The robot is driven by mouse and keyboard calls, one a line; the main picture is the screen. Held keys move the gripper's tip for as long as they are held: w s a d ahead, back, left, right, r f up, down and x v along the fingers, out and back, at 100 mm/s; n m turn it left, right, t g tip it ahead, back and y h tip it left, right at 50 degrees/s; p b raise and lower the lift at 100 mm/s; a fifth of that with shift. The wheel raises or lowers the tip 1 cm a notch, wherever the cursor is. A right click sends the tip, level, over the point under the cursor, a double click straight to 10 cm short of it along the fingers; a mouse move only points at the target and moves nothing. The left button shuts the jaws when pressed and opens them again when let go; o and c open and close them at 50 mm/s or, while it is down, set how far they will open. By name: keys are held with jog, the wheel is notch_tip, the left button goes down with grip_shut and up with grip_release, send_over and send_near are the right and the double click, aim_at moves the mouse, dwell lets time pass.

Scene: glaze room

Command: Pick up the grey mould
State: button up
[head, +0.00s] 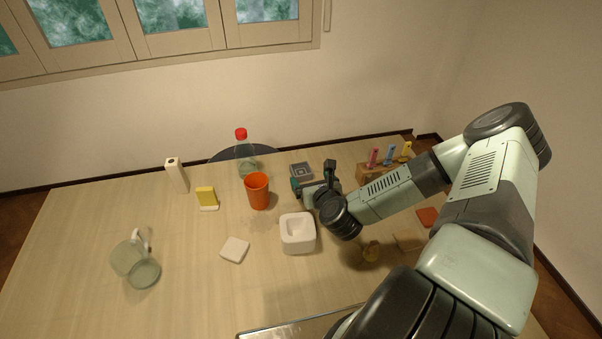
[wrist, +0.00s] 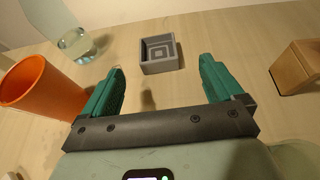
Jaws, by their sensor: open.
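The grey mould (head: 301,170) is a small square block with nested square steps inside. It sits on the table toward the back, just beyond my gripper (head: 303,186) in the head view. In the wrist view the mould (wrist: 160,54) lies ahead of my gripper (wrist: 163,80), roughly centred between the two green fingers and a little past their tips. The fingers are apart with nothing between them, and the mould looks untouched.
An orange cup (head: 257,192) stands close left of my gripper, also at left in the wrist view (wrist: 40,90). A clear bottle (head: 244,155) stands behind it. A wooden block (wrist: 297,67) is at right. A white square bowl (head: 297,246) sits in front.

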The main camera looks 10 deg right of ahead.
aim_at(299, 166)
jog(key=x, duration=0.9)
jog(key=shift+w+a+f, duration=0.2)
jog(key=shift+w+f, duration=0.05)
jog(key=shift+f, duration=0.05)
